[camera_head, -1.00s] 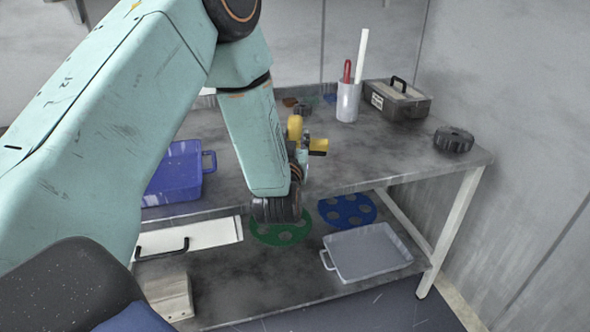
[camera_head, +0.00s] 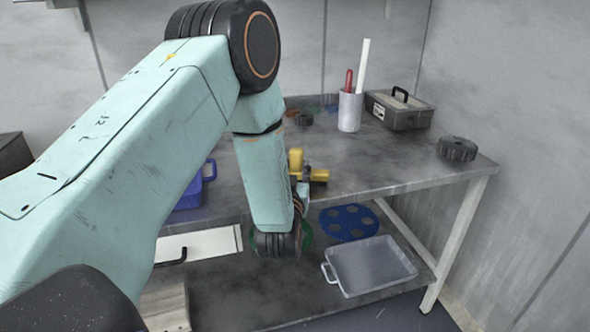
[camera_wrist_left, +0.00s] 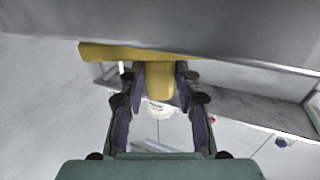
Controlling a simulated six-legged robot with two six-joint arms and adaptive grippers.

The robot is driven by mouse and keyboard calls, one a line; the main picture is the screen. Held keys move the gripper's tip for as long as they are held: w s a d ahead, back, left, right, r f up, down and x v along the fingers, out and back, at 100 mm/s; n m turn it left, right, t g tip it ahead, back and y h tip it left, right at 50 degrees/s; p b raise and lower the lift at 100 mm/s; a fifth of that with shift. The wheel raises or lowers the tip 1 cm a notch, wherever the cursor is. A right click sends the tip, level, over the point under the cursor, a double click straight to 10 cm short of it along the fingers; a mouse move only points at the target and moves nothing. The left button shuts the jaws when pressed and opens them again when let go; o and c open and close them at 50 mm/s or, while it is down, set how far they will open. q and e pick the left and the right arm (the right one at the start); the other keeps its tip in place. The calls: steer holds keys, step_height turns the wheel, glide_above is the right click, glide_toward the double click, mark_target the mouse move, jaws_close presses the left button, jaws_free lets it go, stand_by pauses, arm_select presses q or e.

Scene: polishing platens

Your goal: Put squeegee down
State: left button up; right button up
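The yellow squeegee (camera_head: 296,160) shows just beyond my left wrist in the head view, close to the bench's front edge. My left gripper (camera_head: 304,186) is mostly hidden behind my arm there. In the left wrist view, the gripper's fingers (camera_wrist_left: 160,88) stand on both sides of the squeegee's yellow handle (camera_wrist_left: 160,76) and are shut on it. A wider yellow crosspiece runs sideways past the fingertips, close under a grey surface. I cannot tell whether the squeegee touches the bench (camera_head: 385,165). My right gripper is not in view.
A white cup (camera_head: 350,112) with tools, a dark toolbox (camera_head: 402,110) and a black knob-like disc (camera_head: 457,149) stand on the bench. A blue bin (camera_head: 195,190) is partly behind my arm. The lower shelf holds a grey tray (camera_head: 370,265) and a blue disc (camera_head: 347,222).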

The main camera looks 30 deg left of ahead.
arm_select(q)
steer(key=o, duration=0.4)
steer(key=shift+w+f, duration=0.1)
steer(key=shift+r, duration=0.3)
steer(key=p+v, duration=0.3)
steer(key=v, duration=0.9)
steer(key=s+d+f+m+g+h, duration=0.1)
steer(key=s+d+f+g+h, duration=0.25)
steer(key=f, duration=0.55)
steer(key=s+f+m+g+h, duration=0.15)
steer(key=s+f+g, duration=0.25)
steer(key=s+f, duration=0.4)
steer(key=s+d+f+g+h, duration=0.1)
steer(key=s+f+g, duration=0.1)
steer(key=s, duration=0.4)
steer(key=s+d+f+m+g+h, duration=0.1)
steer(key=s+d+f+g, duration=0.1)
steer(key=s, duration=0.3)
steer(key=s+d+f+m+g+h, duration=0.1)
steer(key=s+d+f+g, duration=0.1)
steer(key=s, duration=0.4)
steer(key=shift+s+f+m+g, duration=0.15)
steer(key=shift+f+g, duration=0.3)
steer(key=shift+g, duration=0.25)
steer(key=shift+s+f+m+g, duration=0.1)
steer(key=shift+s+f+g, duration=0.05)
steer(key=shift+f+g, duration=0.4)
